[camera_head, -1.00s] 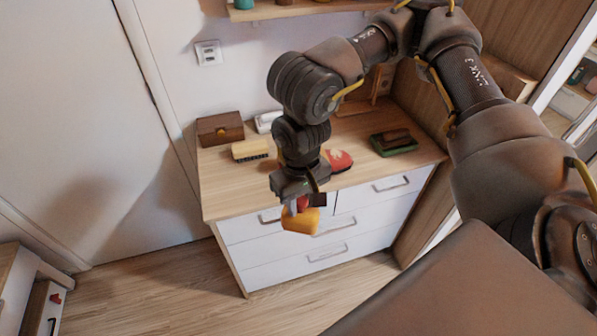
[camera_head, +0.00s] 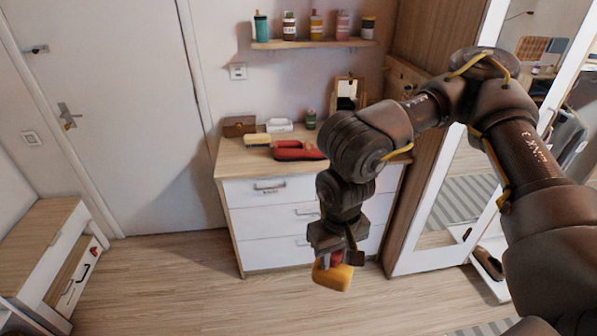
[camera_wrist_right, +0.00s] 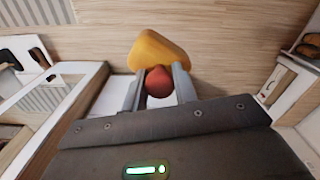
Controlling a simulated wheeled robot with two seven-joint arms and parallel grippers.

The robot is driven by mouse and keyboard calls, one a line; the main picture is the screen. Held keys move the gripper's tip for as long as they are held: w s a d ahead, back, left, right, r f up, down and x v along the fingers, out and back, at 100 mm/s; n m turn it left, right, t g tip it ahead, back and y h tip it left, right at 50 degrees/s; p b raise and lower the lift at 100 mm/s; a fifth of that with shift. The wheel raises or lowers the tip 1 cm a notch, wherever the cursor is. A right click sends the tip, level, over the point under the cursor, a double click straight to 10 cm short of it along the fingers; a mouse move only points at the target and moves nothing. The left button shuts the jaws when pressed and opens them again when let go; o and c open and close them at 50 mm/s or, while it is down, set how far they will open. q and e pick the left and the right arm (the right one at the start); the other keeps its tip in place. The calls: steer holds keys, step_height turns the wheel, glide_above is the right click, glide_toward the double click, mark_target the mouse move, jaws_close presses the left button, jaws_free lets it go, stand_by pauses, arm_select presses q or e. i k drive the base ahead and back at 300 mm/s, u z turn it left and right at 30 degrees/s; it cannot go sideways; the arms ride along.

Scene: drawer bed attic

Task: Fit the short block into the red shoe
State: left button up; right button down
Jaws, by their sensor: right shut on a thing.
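The red shoe (camera_head: 298,151) lies on the wooden top of the white dresser, behind and left of my right forearm. My right gripper (camera_head: 335,258) hangs low in front of the dresser, over the floor. It is shut on the red knob (camera_wrist_right: 159,82) of a yellow-orange block (camera_head: 333,277). I take this to be the short block. In the right wrist view the rounded yellow-orange block (camera_wrist_right: 158,52) sticks out beyond the fingertips, clear of any surface. The block is apart from the shoe. My left gripper is not in view.
On the dresser top (camera_head: 232,163) are a brown box (camera_head: 239,126), a brush (camera_head: 257,139) and a white item (camera_head: 279,125). A bottle shelf (camera_head: 315,43) hangs above. A mirrored wardrobe (camera_head: 445,205) stands right. The floor (camera_head: 180,290) at left is clear.

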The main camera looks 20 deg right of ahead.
mark_target(285, 150)
steer(key=k, duration=0.15)
steer(key=u, duration=0.8)
steer(key=i, duration=3.4)
steer(key=z, duration=1.2)
steer(key=i, duration=0.8)
steer(key=z, duration=1)
steer(key=i, duration=0.35)
